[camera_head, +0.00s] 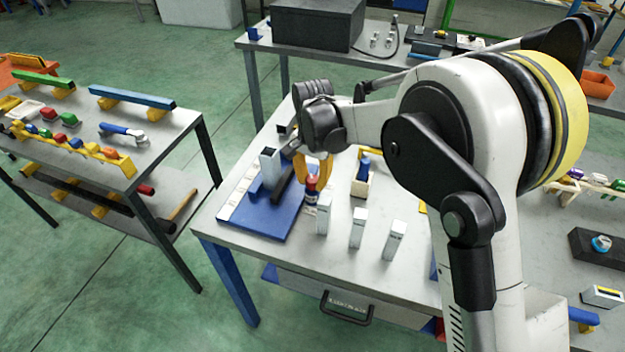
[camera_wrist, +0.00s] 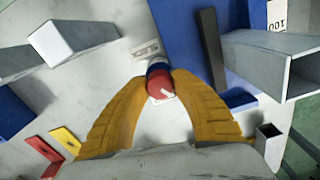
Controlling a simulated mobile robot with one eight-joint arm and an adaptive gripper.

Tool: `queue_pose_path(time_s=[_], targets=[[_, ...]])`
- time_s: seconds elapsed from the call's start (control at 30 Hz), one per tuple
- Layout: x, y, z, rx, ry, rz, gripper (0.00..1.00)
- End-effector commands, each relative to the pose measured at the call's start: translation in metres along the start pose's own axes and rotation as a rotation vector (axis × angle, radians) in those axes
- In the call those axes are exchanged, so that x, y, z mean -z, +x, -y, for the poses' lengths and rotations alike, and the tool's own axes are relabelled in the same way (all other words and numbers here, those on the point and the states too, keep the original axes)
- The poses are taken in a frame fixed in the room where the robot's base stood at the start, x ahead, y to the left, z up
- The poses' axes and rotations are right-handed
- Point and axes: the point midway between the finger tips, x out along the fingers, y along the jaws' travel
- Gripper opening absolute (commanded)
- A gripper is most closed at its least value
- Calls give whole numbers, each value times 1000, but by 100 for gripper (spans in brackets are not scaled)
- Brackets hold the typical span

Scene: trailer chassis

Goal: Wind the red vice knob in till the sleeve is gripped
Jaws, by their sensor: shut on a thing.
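The yellow fingers of my gripper (camera_wrist: 160,82) are closed around the red vice knob (camera_wrist: 158,88), one finger on each side. In the head view my gripper (camera_head: 318,168) points down at the right edge of the blue vice base (camera_head: 255,219), and the red knob (camera_head: 311,184) shows below the fingers. A grey, hollow square sleeve (camera_wrist: 262,58) stands beside the dark jaw bar (camera_wrist: 211,50); it stands upright in the head view (camera_head: 268,165). The bar lies between knob and sleeve. I cannot tell whether bar and sleeve touch.
Several pale square blocks (camera_head: 357,228) stand right of the vice on the grey bench (camera_head: 290,258). A small tray with a blue piece (camera_head: 362,168) stands behind them. Another bench (camera_head: 160,150) with tools is at the left, across a floor gap. The bench's front strip is mostly clear.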

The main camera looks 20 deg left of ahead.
Motion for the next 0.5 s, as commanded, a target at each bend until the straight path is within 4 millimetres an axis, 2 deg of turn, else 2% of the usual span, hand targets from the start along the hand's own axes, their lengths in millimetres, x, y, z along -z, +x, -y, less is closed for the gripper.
queue_pose_path(time_s=[0.07,0.1,0.13,0.17,0.5], targets=[[0,0,0,0,0,0,0],[0,0,0,0,0,0,40],[0,0,0,0,0,0,50],[0,0,0,0,0,0,54],[0,-3,0,0,-1,0,54]])
